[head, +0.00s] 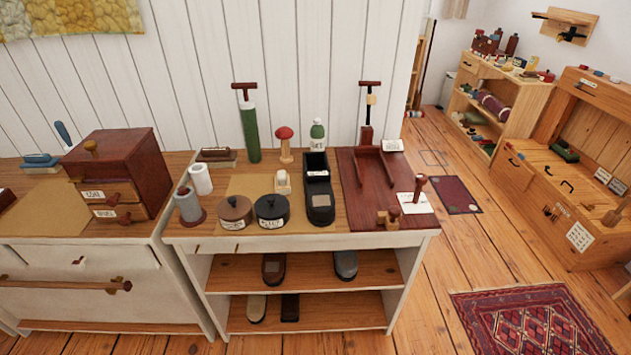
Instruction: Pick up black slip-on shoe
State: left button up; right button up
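Several shoe-like items stand on the two open shelves under the white cabinet's wooden top. On the upper shelf are a dark brown one (273,269) at the left and a dark grey one (345,264) at the right. On the lower shelf a beige one (257,307) stands beside a very dark, near-black one (290,307). The tabletop hides the rear of the upper pair. I cannot tell for sure which is the black slip-on shoe. Neither of my grippers is in view.
The cabinet top (355,234) holds a black labelled object (318,190), two lidded pots (234,211), a green pump (249,130) and a red tray (374,170). A patterned rug (535,320) lies at the right. Wooden floor (425,290) beside the cabinet is clear.

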aim_at(318, 195)
jog(key=z, duration=1)
jog(key=k, duration=1.05)
jog(key=u, duration=0.95)
jog(key=i, duration=0.5)
jog(key=u, duration=0.05)
